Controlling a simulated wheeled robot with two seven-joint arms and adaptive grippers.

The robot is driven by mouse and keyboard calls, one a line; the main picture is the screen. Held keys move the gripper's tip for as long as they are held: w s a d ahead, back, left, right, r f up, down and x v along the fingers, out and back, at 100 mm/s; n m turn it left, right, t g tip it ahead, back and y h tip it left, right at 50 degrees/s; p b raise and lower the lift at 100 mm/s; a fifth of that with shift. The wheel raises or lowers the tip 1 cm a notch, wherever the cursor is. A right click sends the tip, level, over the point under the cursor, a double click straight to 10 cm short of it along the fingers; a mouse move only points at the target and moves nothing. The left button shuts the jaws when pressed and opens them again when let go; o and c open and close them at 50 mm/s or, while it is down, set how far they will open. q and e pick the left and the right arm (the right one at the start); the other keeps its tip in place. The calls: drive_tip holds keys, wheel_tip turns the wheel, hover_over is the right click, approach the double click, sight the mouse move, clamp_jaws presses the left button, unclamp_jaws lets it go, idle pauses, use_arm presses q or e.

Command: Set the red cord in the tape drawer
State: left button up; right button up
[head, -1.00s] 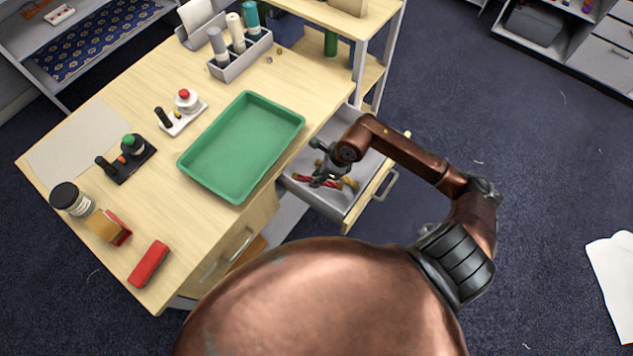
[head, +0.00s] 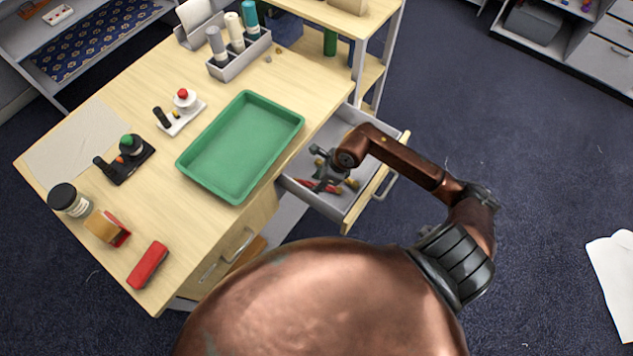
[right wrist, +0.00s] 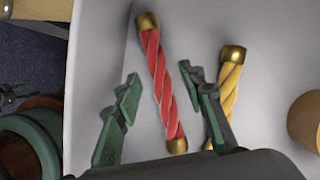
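The red cord (right wrist: 163,90) is a short twisted piece with brass end caps. It lies on the grey floor of the open drawer (head: 343,121), and in the head view its red end (head: 305,184) shows beside my fingers. My right gripper (right wrist: 160,88) is inside the drawer, low over the cord. Its green-grey fingers are spread, one on each side of the cord, with gaps between. In the head view my right gripper (head: 324,174) covers the cord's middle. My left gripper is not in view.
A yellow twisted cord (right wrist: 230,88) lies just right of my right finger, partly behind it. A tan cylinder (right wrist: 306,120) is farther right in the drawer. A green tray (head: 240,147) sits on the table beside the drawer. Drawer walls surround my gripper closely.

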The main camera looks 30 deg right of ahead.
drive_tip(key=p+v, duration=0.1)
drive_tip(key=v, duration=1.1)
